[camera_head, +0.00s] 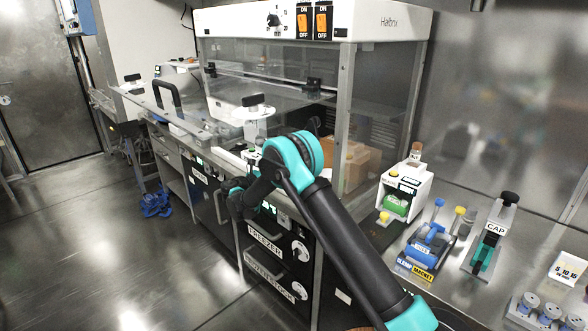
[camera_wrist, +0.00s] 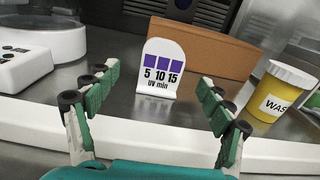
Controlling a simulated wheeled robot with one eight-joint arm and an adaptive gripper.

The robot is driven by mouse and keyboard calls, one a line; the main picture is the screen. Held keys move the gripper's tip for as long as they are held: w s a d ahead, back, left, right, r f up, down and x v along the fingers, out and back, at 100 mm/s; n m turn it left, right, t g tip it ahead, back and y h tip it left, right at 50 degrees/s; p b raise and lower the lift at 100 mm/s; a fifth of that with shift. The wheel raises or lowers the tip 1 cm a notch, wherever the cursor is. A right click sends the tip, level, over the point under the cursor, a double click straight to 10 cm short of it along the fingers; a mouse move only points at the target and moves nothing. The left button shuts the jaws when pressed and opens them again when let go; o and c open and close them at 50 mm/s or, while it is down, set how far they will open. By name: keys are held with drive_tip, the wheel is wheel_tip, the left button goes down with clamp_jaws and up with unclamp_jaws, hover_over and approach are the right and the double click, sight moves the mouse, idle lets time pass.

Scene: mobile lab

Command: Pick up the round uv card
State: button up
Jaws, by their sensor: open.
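The round uv card (camera_wrist: 161,70) is white with a rounded top, purple squares and the text "5 10 15 UV min". It stands upright on the metal work surface, ahead of my gripper in the wrist view. My gripper (camera_wrist: 158,78) is open and empty, with one green-padded finger to each side of the card in the picture. The card looks to be beyond the fingertips, with no contact visible. In the head view I cannot make out this card, and my arm covers part of that area.
A brown box (camera_wrist: 215,52) is behind the card. A yellow waste jar (camera_wrist: 275,95) stands to the right, a white device (camera_wrist: 22,68) to the left. The glass cabinet (camera_head: 385,110) encloses the area. Another, squarer UV card (camera_head: 568,268) is on the right bench.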

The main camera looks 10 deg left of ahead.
drive_tip(key=shift+x, duration=2.65)
drive_tip(key=shift+s+d, duration=0.2)
drive_tip(key=c, duration=1.2)
